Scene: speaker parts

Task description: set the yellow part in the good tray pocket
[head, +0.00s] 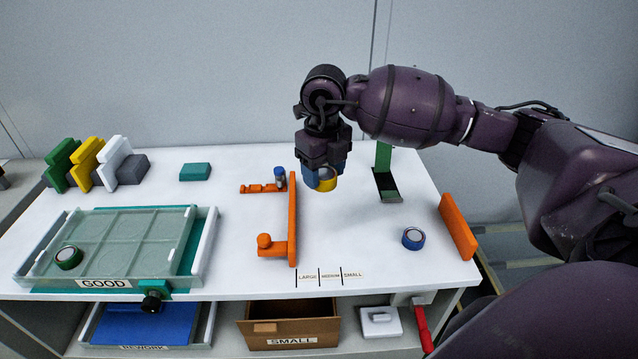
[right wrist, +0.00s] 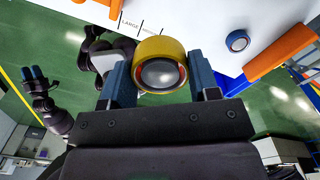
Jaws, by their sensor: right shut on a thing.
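The yellow part (head: 328,184) is a short ring with a grey face. My right gripper (head: 320,180) is shut on it and holds it above the table, near the top end of the long orange bar. The right wrist view shows the yellow part (right wrist: 160,47) between the two blue fingers. The good tray (head: 206,249), pale with a grid of pockets, lies to the left, apart from the gripper. A green part (head: 68,257) sits in its front left pocket; the other pockets look empty. My left gripper (right wrist: 33,78) shows only in the right wrist view, small and away from the table.
An orange stop bar (head: 292,220) stands between tray and gripper. A blue part (head: 413,238) lies on the right, near an orange block (head: 458,227). A blue piece (head: 280,175) stands by the orange fixture. A SMALL bin (head: 290,325) and blue rework tray (head: 146,323) are below.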

